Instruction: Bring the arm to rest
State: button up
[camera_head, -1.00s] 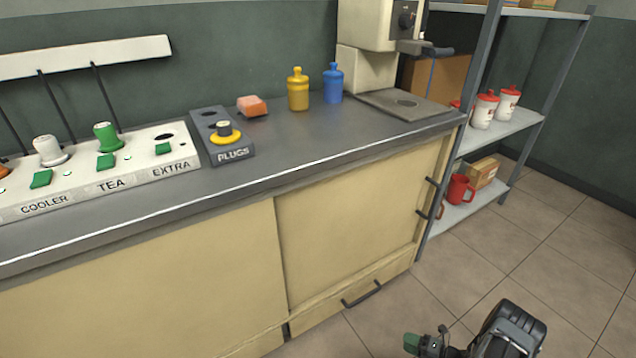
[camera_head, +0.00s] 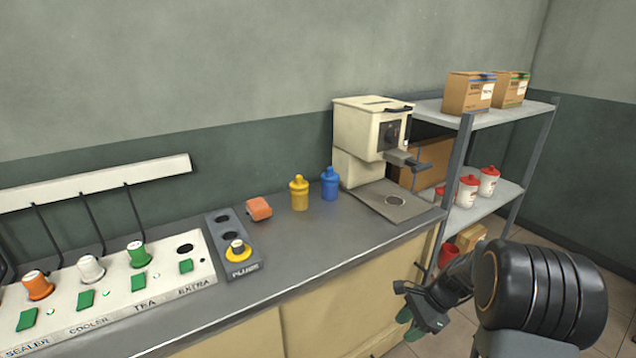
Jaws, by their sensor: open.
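My gripper (camera_head: 405,309) is at the lower right, in front of the counter's right end and the shelf rack. Its jaws stand apart with nothing seen between them. A dark green fingertip points down and left. My black arm link fills the lower right corner and hides part of the rack and floor. The gripper is apart from the counter items.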

jog(key=s+a+r+n+t+h+p, duration=0.1)
jog(key=s+r+n+p, duration=0.3)
jog(key=r, duration=0.6)
jog(key=s+a+r+n+t+h+p, duration=0.2)
jog(key=r+n+p, duration=0.3)
jog(key=r, duration=0.5)
jog(key=s+a+r+n+t+h+p, duration=0.1)
jog(key=s+r+n+p, duration=0.4)
jog(key=r, duration=0.5)
jog(key=shift+s+a+r+n+t+h, duration=0.15)
jog(key=shift+s+a+n+t+h, duration=0.25)
jog(key=shift+a+n+h, duration=0.65)
jog(key=shift+d, duration=0.15)
